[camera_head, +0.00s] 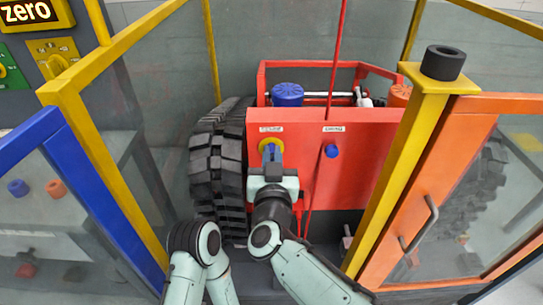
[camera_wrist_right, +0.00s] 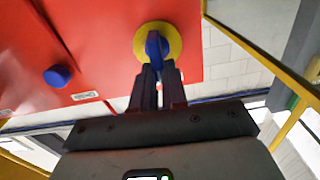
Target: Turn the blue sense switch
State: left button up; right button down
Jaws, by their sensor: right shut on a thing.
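The blue sense switch is a blue lever (camera_wrist_right: 154,42) on a round yellow plate (camera_wrist_right: 175,40), fixed to the red carrier's front panel (camera_head: 305,190). In the head view the yellow plate (camera_head: 266,142) shows at the panel's upper left, under a white label. My right gripper (camera_head: 272,165) is right in front of it. In the wrist view the right gripper's fingers (camera_wrist_right: 157,72) are shut on the blue lever, which stands roughly upright in that picture. The lever's lower part is hidden between the fingers. My left gripper is not in view.
A blue knob (camera_head: 332,151) sits on the same panel to the right. A black track (camera_head: 217,155) flanks the carrier at left. Yellow posts, a blue-framed panel (camera_head: 62,150) at left and an orange-framed door (camera_head: 405,200) at right bound the space. A red rod rises near the knob.

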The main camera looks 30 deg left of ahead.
jog(key=m, duration=0.3)
jog(key=shift+w+d+f+m, duration=0.15)
jog(key=shift+d+m, duration=0.1)
jog(key=shift+m, duration=0.15)
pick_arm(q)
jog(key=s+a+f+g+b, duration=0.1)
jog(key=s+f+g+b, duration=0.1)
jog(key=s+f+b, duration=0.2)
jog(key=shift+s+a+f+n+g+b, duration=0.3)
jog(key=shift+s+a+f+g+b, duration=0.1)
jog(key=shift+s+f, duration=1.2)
pick_arm(e)
jog(key=shift+w+d+f+m, duration=0.15)
jog(key=shift+f+m, duration=0.1)
jog(key=shift+m, duration=2)
jog(key=shift+d+f+m, duration=0.15)
jog(key=shift+f+m, duration=0.05)
jog(key=shift+m, duration=2.1)
jog(key=shift+w+d+f+m, duration=0.15)
jog(key=shift+f+m, duration=0.1)
jog(key=shift+m, duration=2)
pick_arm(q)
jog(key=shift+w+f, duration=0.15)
pick_arm(e)
jog(key=c, duration=1.2)
grip_release()
jog(key=shift+o, duration=0.2)
